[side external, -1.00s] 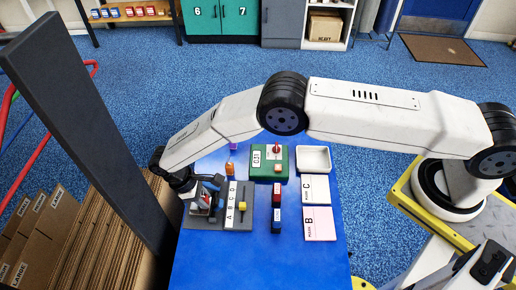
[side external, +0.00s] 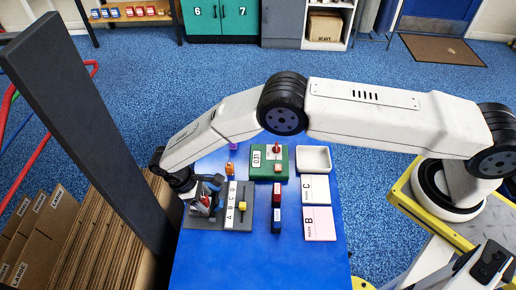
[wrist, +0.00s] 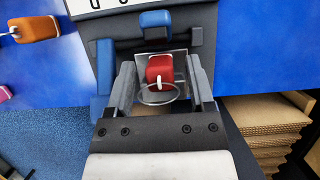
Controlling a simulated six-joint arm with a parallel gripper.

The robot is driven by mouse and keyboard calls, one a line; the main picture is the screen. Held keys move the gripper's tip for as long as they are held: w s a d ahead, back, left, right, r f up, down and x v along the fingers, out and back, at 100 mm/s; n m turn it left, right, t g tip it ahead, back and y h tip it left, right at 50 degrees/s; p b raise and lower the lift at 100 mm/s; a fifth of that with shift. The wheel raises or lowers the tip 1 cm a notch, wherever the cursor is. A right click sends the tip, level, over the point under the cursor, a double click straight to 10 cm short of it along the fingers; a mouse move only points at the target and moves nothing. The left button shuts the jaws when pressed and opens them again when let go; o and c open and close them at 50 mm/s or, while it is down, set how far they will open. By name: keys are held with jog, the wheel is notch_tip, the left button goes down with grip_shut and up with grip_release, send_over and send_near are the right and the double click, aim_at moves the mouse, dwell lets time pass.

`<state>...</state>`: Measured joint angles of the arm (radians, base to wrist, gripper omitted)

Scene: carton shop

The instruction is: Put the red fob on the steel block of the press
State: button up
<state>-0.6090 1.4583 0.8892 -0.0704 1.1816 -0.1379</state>
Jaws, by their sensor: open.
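In the wrist view the red fob (wrist: 160,69), with a metal ring at its near end, lies on the shiny steel block (wrist: 178,61) of the press. My gripper (wrist: 161,70) is open, with one grey finger on each side of the fob and a visible gap at both. Blue parts (wrist: 156,19) of the press stand beyond and to the left of the block.
A lettered strip (side external: 232,203) and yellow piece (side external: 242,207) are right of my gripper. An orange fob (wrist: 38,27) lies apart. A green device (side external: 258,174), white tray (side external: 314,149) and cards (side external: 318,228) stand farther right. The table's front is clear.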

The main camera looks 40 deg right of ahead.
jog(key=shift+v, duration=3.8)
jog(key=shift+d+r, duration=0.1)
jog(key=shift+d, duration=0.05)
jog(key=shift+w+d+r, duration=0.15)
jog(key=shift+r, duration=0.05)
jog(key=s+d+r+m+t+y, duration=0.1)
jog(key=d+r+m+t+y, duration=0.3)
jog(key=d+r, duration=1.1)
jog(key=s+d+r+m+t, duration=0.1)
jog(key=s+d+m, duration=0.4)
jog(key=s+d, duration=1)
jog(key=shift+s+r+t+h, duration=0.4)
jog(key=shift+s+r, duration=0.25)
jog(key=shift+r, duration=0.05)
